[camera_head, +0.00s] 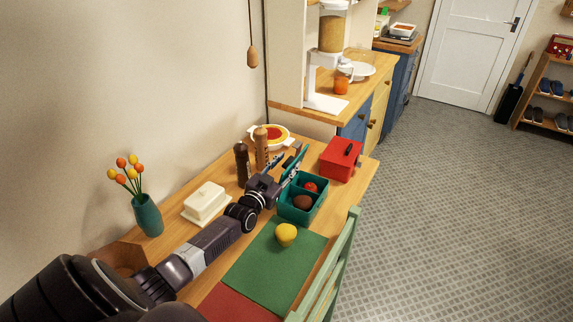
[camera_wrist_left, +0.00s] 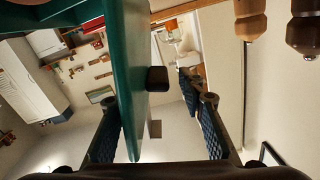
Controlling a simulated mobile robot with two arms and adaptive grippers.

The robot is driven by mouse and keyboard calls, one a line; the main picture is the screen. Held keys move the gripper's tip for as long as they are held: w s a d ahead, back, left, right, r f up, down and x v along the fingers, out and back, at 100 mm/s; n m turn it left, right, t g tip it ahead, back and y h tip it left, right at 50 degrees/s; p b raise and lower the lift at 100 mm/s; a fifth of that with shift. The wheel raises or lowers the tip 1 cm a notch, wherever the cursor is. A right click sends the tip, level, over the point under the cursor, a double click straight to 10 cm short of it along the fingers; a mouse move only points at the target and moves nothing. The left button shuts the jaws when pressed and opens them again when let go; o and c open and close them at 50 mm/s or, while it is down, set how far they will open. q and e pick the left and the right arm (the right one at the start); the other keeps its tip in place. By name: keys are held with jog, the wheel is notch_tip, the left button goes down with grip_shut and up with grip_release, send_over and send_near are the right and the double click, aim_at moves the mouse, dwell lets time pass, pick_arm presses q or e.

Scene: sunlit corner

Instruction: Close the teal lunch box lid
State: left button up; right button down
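The teal lunch box (camera_head: 289,209) stands on the table, with a red round item (camera_head: 310,187) and a brown round item (camera_head: 302,202) in its compartments. Its lid (camera_head: 296,163) stands up, raised at the box's far left side. My left gripper (camera_head: 291,168) is at the lid. In the left wrist view the lid (camera_wrist_left: 128,70) passes between the spread fingers (camera_wrist_left: 160,125), with a clear gap to the right-hand finger. A dark latch (camera_wrist_left: 157,78) sits on the lid. Whether the left-hand finger touches the lid cannot be told. My right gripper is out of view.
A red box (camera_head: 341,160) stands behind the lunch box. Two wooden mills (camera_head: 242,165), a pie dish (camera_head: 270,138), a white butter dish (camera_head: 206,204) and a teal vase (camera_head: 148,215) stand nearby. A yellow fruit (camera_head: 286,234) lies on the green mat (camera_head: 262,266). A green chair (camera_head: 333,268) stands at the front edge.

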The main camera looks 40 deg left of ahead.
pick_arm(q)
jog(key=shift+s+d+f, duration=0.1)
jog(key=shift+s, duration=0.35)
jog(key=s+d, duration=0.1)
jog(key=s, duration=1)
jog(key=shift+d, duration=0.3)
jog(key=shift+r, duration=0.2)
